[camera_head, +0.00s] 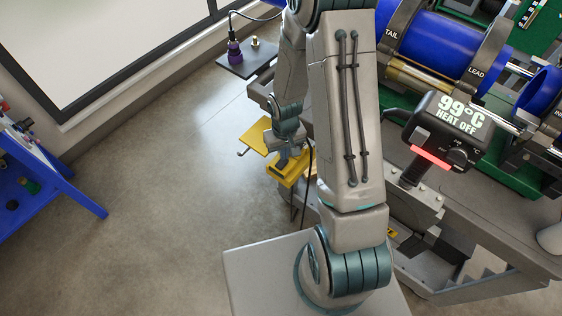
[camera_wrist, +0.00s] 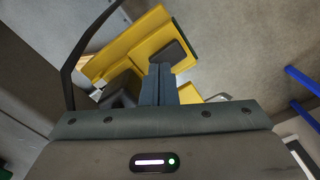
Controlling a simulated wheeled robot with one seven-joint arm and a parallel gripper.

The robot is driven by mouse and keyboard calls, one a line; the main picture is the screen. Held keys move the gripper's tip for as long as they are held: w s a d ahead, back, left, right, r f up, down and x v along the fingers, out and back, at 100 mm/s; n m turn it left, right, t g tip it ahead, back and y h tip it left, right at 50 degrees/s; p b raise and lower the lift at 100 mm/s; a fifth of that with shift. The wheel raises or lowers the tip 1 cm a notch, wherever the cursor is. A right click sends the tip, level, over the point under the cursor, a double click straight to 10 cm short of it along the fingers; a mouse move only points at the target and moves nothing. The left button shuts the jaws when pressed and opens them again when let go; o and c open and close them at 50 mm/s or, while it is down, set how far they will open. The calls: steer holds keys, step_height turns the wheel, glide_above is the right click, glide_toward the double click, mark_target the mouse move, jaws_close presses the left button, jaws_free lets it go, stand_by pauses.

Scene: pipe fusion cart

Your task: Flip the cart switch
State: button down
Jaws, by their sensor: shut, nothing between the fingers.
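A yellow switch box (camera_head: 290,171) with a raised yellow flap (camera_head: 255,137) is at the left end of the cart (camera_head: 470,232). My gripper (camera_head: 284,161) is over this box, with its fingers pointing down at it. In the wrist view the yellow box (camera_wrist: 122,45) lies just beyond my fingers (camera_wrist: 161,75), which are shut together with nothing between them. A dark grey piece (camera_wrist: 172,54) on the yellow part is right at the fingertips; I cannot tell whether they touch. The switch's position cannot be made out.
A heater unit (camera_head: 450,128) reading "99°C HEAT OFF" stands on the cart, near blue pipes (camera_head: 435,45) in clamps. A dark plate (camera_head: 246,60) with a purple connector sits at the back. A blue workbench (camera_head: 45,175) is at far left. The floor between is clear.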

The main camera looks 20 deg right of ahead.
steer(key=shift+f+b, duration=0.6)
steer(key=shift+f, duration=0.1)
stand_by(0.3)
steer(key=shift+r+p, duration=2.4)
steer(key=shift+r, duration=1.15)
steer(key=s+r+t, duration=0.2)
steer(key=s+r, duration=0.1)
steer(key=r, duration=1.4)
steer(key=s+r+m+t, duration=0.1)
steer(key=s+r, duration=1)
steer(key=shift+s+t, duration=0.2)
steer(key=shift+t, duration=0.2)
steer(key=shift+a, duration=0.15)
